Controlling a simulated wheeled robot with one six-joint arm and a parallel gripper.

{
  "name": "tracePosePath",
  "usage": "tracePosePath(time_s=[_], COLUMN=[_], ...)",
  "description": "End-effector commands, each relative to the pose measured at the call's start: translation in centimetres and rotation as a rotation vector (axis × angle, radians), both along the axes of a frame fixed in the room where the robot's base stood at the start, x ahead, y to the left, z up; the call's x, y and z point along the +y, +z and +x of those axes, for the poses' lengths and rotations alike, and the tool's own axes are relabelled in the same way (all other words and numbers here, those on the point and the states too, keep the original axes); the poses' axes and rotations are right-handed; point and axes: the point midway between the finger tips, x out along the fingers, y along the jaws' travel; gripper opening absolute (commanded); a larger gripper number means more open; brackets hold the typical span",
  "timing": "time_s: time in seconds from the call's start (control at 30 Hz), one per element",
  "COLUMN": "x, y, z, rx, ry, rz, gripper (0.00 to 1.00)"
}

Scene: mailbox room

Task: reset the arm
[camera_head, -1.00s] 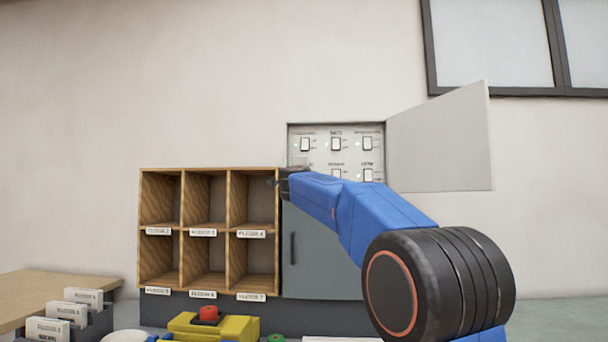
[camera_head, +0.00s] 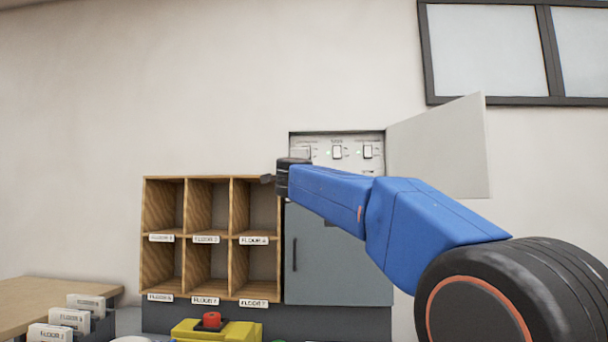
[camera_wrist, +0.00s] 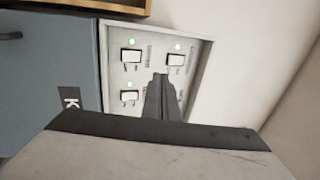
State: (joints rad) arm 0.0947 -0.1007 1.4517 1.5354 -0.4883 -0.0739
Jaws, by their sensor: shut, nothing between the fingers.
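My gripper (camera_head: 268,179) is at the left end of my blue arm, in front of the upper right pigeonhole and the left edge of the switch panel. In the wrist view my gripper (camera_wrist: 162,84) has its fingers together with nothing between them. The switch panel (camera_head: 350,142) is set in the wall with its door (camera_head: 440,150) swung open to the right. My arm hides the panel's lower row. In the wrist view the panel (camera_wrist: 190,90) shows several white rocker switches with green lights.
A wooden pigeonhole shelf (camera_head: 235,235) with floor labels stands left of a grey cabinet (camera_head: 340,265). A yellow box with a red button (camera_head: 212,320) is in front. Label cards (camera_head: 70,318) stand at lower left, by a wooden table (camera_head: 40,296).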

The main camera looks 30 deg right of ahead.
Motion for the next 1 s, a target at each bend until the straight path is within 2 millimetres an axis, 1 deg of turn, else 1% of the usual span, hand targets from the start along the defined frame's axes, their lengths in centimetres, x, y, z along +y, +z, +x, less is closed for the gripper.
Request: tracePosePath(time_s=[0.1,0.2,0.77,0.87,0.97,1.0], x=[0.6,0.7,0.9,1.9,4.5,5.9], y=[0.2,0.2,0.2,0.0,-1.1,-2.0], z=[-0.8,-1.1,-1.2,-1.6,-2.6,-3.1], rx=[0.000,0.000,0.002,0.015,0.057,0.084], ry=[0.001,0.000,0.004,0.035,0.110,0.151], rz=[0.001,0.001,-0.005,-0.048,-0.150,-0.207], gripper=[0.00,0.00,0.00,0.00,0.00,0.00])
